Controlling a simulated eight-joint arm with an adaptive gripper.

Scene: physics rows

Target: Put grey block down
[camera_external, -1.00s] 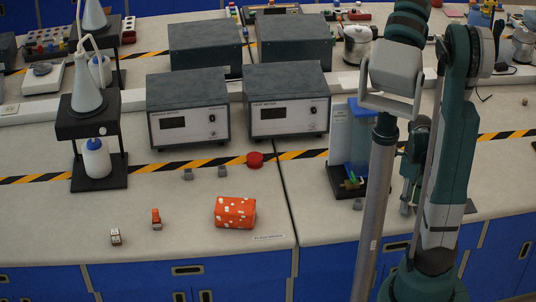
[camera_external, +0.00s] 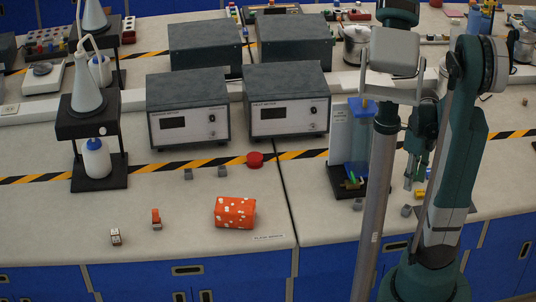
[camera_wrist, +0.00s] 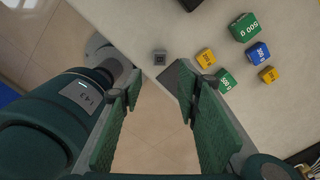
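A small grey block (camera_external: 406,211) sits on the right bench near its front edge. A grey block also shows in the wrist view (camera_wrist: 160,57), resting on the pale bench top close to the edge, beyond my fingertips. My gripper (camera_wrist: 158,88) is open, with its green fingers well apart and nothing between them. In the external view my gripper (camera_external: 415,178) hangs above the bench, apart from the block and slightly behind it. Other small grey blocks lie beside the stand (camera_external: 358,204) and near the tape (camera_external: 188,173).
In the wrist view, yellow (camera_wrist: 206,58), green (camera_wrist: 244,27) and blue (camera_wrist: 258,52) weights lie right of the block, near a dark plate (camera_wrist: 177,80). A black-based stand (camera_external: 346,184) is left of my gripper. An orange spotted box (camera_external: 235,212) lies on the left bench.

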